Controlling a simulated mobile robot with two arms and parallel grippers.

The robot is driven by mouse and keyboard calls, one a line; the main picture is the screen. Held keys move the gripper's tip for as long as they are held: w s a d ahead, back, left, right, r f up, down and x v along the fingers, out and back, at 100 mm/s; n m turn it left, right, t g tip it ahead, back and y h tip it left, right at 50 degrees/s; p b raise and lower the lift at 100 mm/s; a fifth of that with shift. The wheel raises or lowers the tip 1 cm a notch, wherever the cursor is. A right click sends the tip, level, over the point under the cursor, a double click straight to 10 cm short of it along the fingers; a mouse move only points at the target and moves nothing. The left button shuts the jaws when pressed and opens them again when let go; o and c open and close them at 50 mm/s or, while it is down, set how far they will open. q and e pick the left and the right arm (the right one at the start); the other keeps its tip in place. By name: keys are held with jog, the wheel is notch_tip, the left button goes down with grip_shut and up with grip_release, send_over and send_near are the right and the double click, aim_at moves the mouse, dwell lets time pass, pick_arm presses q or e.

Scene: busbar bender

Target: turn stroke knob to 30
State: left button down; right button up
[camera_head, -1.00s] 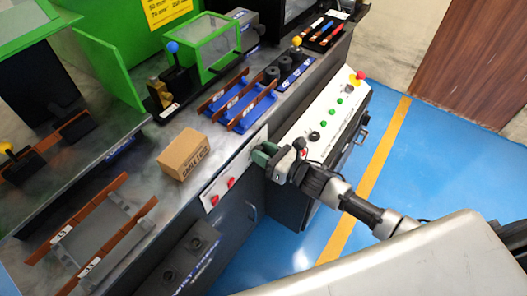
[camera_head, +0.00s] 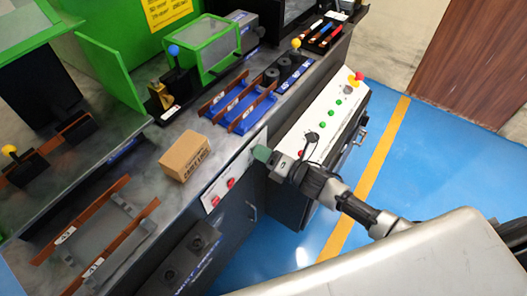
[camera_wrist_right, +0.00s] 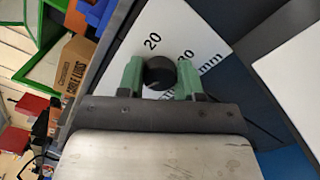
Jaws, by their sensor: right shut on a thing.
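The stroke knob (camera_wrist_right: 160,72) is a round black knob on a white scale plate (camera_wrist_right: 185,38). In the right wrist view it sits between the two green fingers of my right gripper (camera_wrist_right: 160,78), which is shut on it. The plate shows "20" above the knob and a partly covered number with "mm" to its right. I cannot read a pointer on the knob. In the head view my right gripper (camera_head: 263,154) is at the bench's front face, and the knob is hidden there. My left gripper is not in view.
A sloped control panel (camera_head: 322,118) with green buttons stands just right of my gripper. A cardboard box (camera_head: 185,156), blue racks (camera_head: 240,106) and brown bars (camera_head: 121,233) lie on the bench. The blue floor to the right is clear.

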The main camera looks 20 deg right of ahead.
jog(key=n, duration=1.1)
jog(key=n+p, duration=0.1)
jog(key=n, duration=1)
jog(key=n+p, duration=0.1)
jog(key=n, duration=1.1)
jog(key=shift+s+a+f, duration=0.2)
jog(key=shift+s+f, duration=0.05)
jog(key=shift+f, duration=0.05)
dwell(0.4)
jog(key=o, duration=0.9)
jog(key=shift+r, duration=0.1)
